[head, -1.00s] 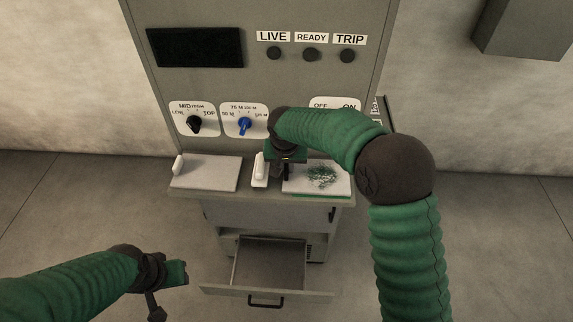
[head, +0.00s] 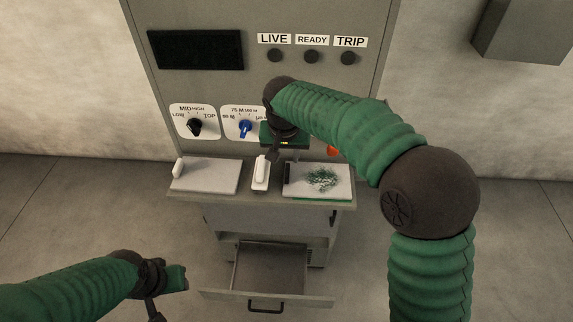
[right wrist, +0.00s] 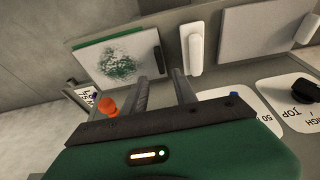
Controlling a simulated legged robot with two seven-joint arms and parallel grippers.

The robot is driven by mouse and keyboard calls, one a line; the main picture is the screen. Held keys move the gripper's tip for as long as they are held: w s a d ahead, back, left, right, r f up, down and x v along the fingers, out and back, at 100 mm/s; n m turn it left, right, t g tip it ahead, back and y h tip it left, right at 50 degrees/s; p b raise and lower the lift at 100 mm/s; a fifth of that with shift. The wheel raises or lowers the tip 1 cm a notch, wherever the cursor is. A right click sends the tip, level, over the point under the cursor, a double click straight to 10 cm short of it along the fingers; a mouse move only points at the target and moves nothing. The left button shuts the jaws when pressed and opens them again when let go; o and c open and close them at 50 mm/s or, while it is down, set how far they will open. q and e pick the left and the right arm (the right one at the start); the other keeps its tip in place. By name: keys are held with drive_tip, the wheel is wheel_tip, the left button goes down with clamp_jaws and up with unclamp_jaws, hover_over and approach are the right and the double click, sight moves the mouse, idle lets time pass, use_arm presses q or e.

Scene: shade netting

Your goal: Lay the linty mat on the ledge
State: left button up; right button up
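The linty mat (head: 334,187) is a pale rectangle with a tangle of green fibres (head: 321,179) on it. It lies flat on the right part of the cabinet's ledge (head: 262,200), with a green strip along its front edge. In the right wrist view the linty mat (right wrist: 93,66) has a dark bar at its inner end. My right gripper (head: 284,153) is above the back of the ledge, behind the mat's left end. Its fingers (right wrist: 162,92) are apart with nothing between them. My left gripper (head: 168,290) hangs low at the left, its fingers unclear.
A plain pale mat (head: 207,176) with a white handle lies on the ledge's left part. Knobs, including a blue one (head: 244,128), are behind. An open drawer (head: 268,266) juts out below.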

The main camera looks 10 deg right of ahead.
drive_tip(key=s+d+f+n, duration=0.1)
drive_tip(key=s+d+f, duration=0.1)
drive_tip(key=s+f, duration=0.2)
drive_tip(key=s+d+f+n, duration=0.1)
drive_tip(key=s+d+f, duration=0.2)
drive_tip(key=s, duration=0.8)
drive_tip(key=s+d+f+n+y, duration=0.1)
drive_tip(key=s+d+f, duration=0.1)
drive_tip(key=s+f, duration=0.3)
drive_tip(key=s, duration=0.3)
drive_tip(key=shift+s+d+g, duration=0.25)
drive_tip(key=shift+d+g, duration=0.05)
drive_tip(key=shift+s, duration=0.1)
